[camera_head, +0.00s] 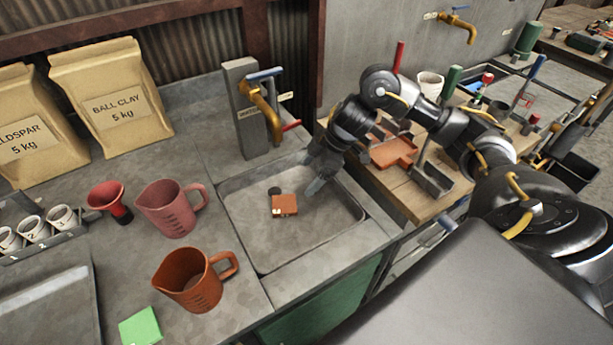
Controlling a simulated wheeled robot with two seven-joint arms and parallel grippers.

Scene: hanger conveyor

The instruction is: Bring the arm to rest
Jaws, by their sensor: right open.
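My right arm reaches in from the right, over the wooden bench, and bends down at the wrist. My right gripper (316,186) is open and hangs over the right part of the grey sink basin (340,222). A small orange-brown block (285,205) lies on the basin floor, left of the fingertips and apart from them. A dark round drain (274,191) shows just behind the block. The gap between the fingers is hard to make out, and I see nothing held there. My left gripper is not in view.
A grey tap post (247,110) with a yellow spout stands behind the basin. A pink jug (170,208), an orange jug (194,280) and a red funnel (110,201) stand left of it. The wooden bench (415,205) at right holds an orange tray (391,153) and tools.

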